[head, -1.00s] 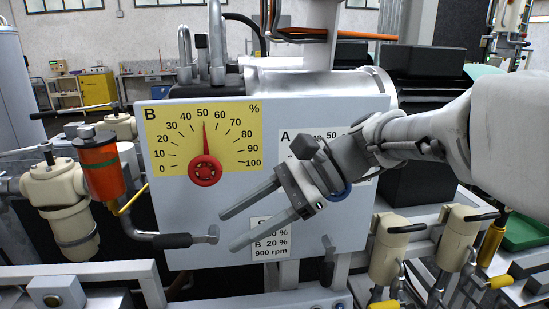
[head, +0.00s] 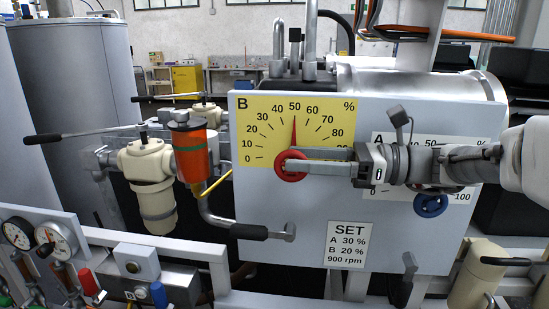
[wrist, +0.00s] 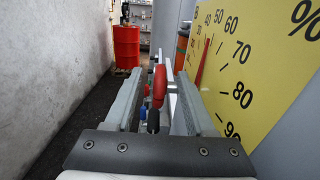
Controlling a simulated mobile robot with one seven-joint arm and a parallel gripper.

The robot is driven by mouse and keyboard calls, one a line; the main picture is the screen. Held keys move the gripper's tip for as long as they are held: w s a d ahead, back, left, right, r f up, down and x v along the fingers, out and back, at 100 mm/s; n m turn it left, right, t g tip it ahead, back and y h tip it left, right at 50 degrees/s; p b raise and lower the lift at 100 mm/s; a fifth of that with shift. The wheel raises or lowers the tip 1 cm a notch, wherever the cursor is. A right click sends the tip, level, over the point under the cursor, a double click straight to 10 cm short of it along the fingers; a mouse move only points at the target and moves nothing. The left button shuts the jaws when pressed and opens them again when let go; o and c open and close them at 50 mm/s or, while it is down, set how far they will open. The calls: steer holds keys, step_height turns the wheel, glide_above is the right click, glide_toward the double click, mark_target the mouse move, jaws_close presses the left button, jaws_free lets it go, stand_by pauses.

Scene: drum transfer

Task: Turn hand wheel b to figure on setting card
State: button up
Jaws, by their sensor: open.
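Hand wheel B (head: 279,172) is red and sits below the yellow B scale (head: 262,118) on the grey panel. Its red pointer (head: 294,130) stands at about 50. The setting card (head: 349,244) reads A 30 %, B 20 %, 900 rpm. My gripper (head: 300,161) reaches in from the right, its fingers level in front of the wheel and covering part of it. In the wrist view, my gripper (wrist: 158,76) is open, with the red wheel (wrist: 159,87) seen edge-on between the fingers. I cannot tell whether either finger touches it.
Blue hand wheel A (head: 431,205) and its white scale lie to the right, partly behind my arm. A black-gripped lever (head: 250,232) juts out below wheel B. A red drum (wrist: 126,46) stands farther off.

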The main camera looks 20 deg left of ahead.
steer(key=x, duration=0.5)
steer(key=shift+a, duration=0.1)
jaws_close()
